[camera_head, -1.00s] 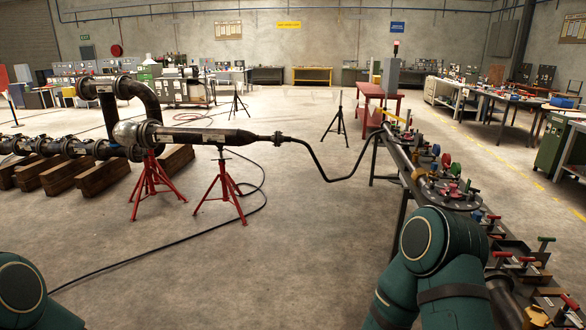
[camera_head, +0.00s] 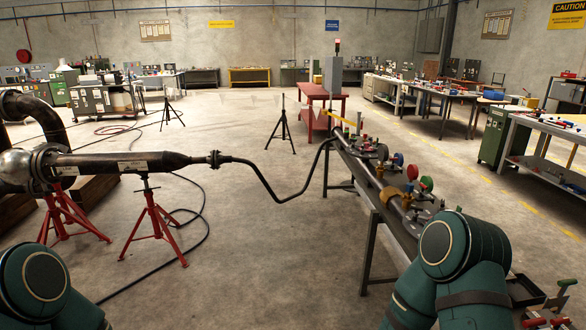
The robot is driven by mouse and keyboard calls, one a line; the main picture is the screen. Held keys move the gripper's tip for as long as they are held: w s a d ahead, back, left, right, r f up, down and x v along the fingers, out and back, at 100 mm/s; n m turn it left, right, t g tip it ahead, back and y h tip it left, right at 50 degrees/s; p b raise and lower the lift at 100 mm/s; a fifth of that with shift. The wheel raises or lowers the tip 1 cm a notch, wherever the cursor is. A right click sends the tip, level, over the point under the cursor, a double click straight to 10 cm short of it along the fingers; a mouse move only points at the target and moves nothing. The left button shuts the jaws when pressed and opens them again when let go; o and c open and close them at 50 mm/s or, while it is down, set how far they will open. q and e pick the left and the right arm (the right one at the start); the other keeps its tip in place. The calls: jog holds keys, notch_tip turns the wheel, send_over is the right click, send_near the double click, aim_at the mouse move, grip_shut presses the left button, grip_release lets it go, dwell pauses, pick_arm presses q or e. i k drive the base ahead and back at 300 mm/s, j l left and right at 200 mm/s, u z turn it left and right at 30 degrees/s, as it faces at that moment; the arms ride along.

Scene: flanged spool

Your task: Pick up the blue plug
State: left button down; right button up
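I cannot make out a blue plug with certainty. A long dark bench (camera_head: 345,190) on the right carries a pipe with several small coloured handles and fittings. Among them are a red round handle (camera_head: 412,172) and a green one (camera_head: 426,184). My green right arm covers part of the bench's near end. Only upper parts of my arms show at the bottom left and bottom right. Neither gripper is in view, so their state is hidden.
A pipe on red tripod stands (camera_head: 154,222) is at the left, joined by a thin bent pipe (camera_head: 272,188) to the bench. A black tripod (camera_head: 284,128) and red table (camera_head: 319,103) stand farther back. The floor (camera_head: 265,265) between pipe and bench is clear.

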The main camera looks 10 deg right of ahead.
aim_at(408, 195)
jog(key=i+z, duration=0.1)
jog(key=i, duration=1.4)
jog(key=i+z, duration=0.2)
jog(key=i, duration=0.25)
jog(key=i+j+z, duration=0.15)
jog(key=i, duration=0.3)
jog(key=i+j+z, duration=0.2)
jog(key=i, duration=0.25)
